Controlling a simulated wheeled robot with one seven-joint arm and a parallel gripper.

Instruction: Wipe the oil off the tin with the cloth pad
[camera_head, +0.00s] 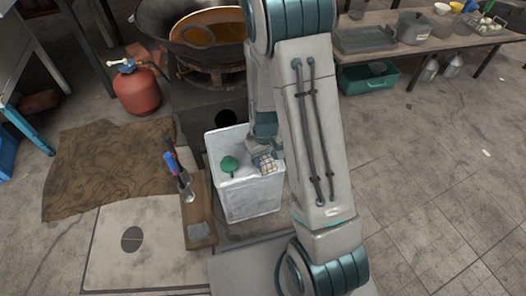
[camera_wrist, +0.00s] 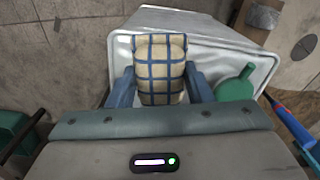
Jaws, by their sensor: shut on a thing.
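The tin (camera_head: 248,196) is a pale, square metal can standing upright on the floor in the middle of the head view. A green cap (camera_head: 229,164) sits on its top, and it also shows in the wrist view (camera_wrist: 236,84). My gripper (camera_wrist: 160,82) is shut on the cloth pad (camera_wrist: 160,62), a cream pad with blue check lines. In the head view the pad (camera_head: 265,163) is at the right part of the tin's top. I cannot tell whether it touches the tin (camera_wrist: 205,45). I make out no clear oil patch on the visible surfaces.
A low bench with pots (camera_head: 415,28) is at the back right. The right floor is clear.

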